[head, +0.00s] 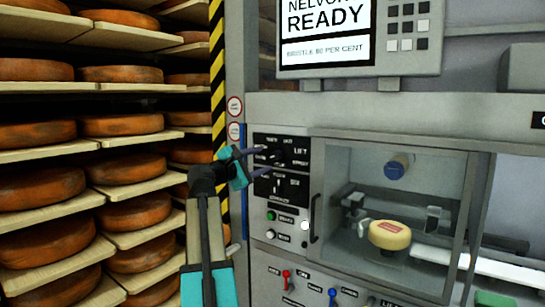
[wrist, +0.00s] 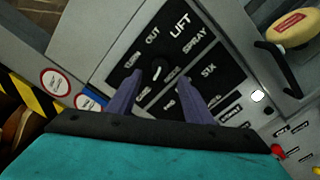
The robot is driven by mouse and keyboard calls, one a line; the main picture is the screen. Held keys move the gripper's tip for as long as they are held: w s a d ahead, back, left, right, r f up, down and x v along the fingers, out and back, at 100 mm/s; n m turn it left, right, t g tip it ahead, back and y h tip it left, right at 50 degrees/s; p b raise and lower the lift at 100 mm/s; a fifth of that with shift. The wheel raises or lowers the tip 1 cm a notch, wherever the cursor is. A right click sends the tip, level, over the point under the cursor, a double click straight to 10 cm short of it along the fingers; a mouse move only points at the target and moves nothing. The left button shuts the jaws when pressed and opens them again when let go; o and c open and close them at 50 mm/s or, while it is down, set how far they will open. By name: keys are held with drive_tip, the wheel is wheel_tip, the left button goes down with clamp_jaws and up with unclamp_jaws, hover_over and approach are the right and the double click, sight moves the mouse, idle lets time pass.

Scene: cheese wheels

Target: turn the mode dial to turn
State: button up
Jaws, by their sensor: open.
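The mode dial is a black knob with a white mark on a black labelled panel. In the wrist view the dial (wrist: 157,70) lies just ahead of the fingertips, with words such as OUT, LIFT and SPRAY around it. I cannot tell for sure which word its mark points at. My gripper (wrist: 157,86) is open, its two purple fingers spread to either side of the dial, with nothing held. In the head view my gripper (head: 264,160) reaches the panel from the left and partly covers the dial. Whether the fingers touch it is unclear.
A second dial panel (head: 280,188) sits directly below, with buttons (head: 270,216) under it. A glazed chamber (head: 345,165) with a handle (head: 313,218) is to the right, holding a pale cheese (head: 389,235). Shelves of cheese wheels (head: 40,187) stand at left. A screen (head: 326,30) hangs above.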

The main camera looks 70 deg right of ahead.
sight(275, 156)
drive_tip(key=p+x, duration=0.1)
drive_tip(key=x, duration=0.7)
drive_tip(key=c, duration=1)
